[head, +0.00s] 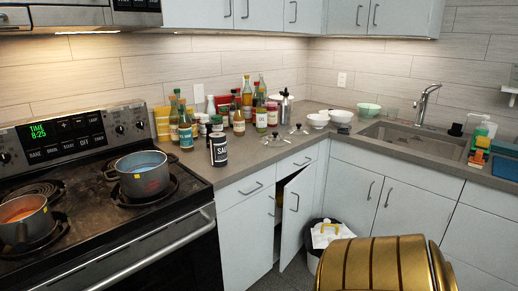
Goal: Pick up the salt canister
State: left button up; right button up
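Neither of my grippers shows in the head view.
The stove (92,247) at left holds a grey pot (143,181) with blue contents and another pot (22,224) with orange contents. Glass lids (276,140) lie right of the canister. A cabinet door (297,215) below stands ajar beside a bin (314,262).

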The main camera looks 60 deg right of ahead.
aim_at(218, 146)
jog(key=z, duration=1.75)
